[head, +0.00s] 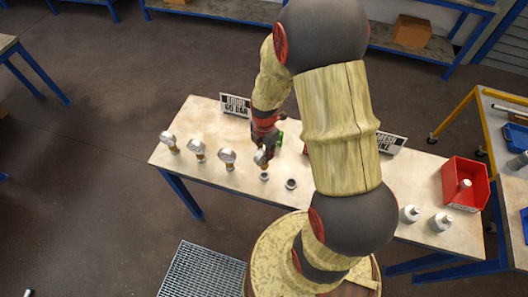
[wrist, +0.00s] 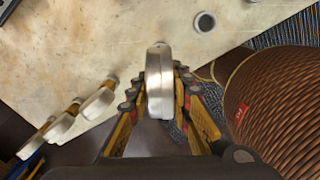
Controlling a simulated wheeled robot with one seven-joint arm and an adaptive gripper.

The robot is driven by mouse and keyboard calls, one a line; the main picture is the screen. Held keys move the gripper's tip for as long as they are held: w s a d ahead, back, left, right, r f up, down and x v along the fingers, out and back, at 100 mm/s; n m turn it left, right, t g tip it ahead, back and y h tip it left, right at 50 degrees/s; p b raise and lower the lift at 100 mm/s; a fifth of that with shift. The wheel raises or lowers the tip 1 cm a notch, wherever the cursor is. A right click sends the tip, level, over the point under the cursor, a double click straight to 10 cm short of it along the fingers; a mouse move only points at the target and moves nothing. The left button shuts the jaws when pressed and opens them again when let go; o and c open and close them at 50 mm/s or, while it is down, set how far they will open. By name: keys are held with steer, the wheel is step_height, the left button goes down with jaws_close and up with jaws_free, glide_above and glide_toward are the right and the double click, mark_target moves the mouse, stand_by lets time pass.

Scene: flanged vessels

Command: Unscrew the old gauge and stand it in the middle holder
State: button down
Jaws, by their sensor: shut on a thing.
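My gripper (head: 266,146) is shut on a round silver gauge (head: 260,158) with a brass-coloured stem. In the wrist view the gripper's fingers (wrist: 158,88) lie on both sides of the gauge (wrist: 159,82), which is seen edge-on. In the head view the gauge is upright, its lower end at a small grey fitting (head: 264,178) on the table. I cannot tell whether it is seated there. Three similar gauges stand in a row to its left: a near one (head: 228,159), a middle one (head: 197,149) and a far-left one (head: 169,141). An empty grey ring (head: 291,184) is to the right.
The table (head: 190,118) carries two signs, one at the back left (head: 236,105) and one (head: 391,143) partly behind my arm. A red bin (head: 474,168) with a pale part inside and two pale bottle-like parts (head: 409,213) are at the right end. My arm hides the table's middle.

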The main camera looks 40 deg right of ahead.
steer(key=shift+f+b, duration=1.75)
steer(key=shift+f, duration=0.75)
steer(key=shift+f+b, duration=1)
steer(key=shift+f, duration=0.35)
steer(key=c, duration=1.5)
jaws_free()
steer(key=shift+c, duration=0.2)
steer(key=shift+r, duration=0.1)
step_height(320, 180, up, 12)
steer(key=shift+f, duration=0.1)
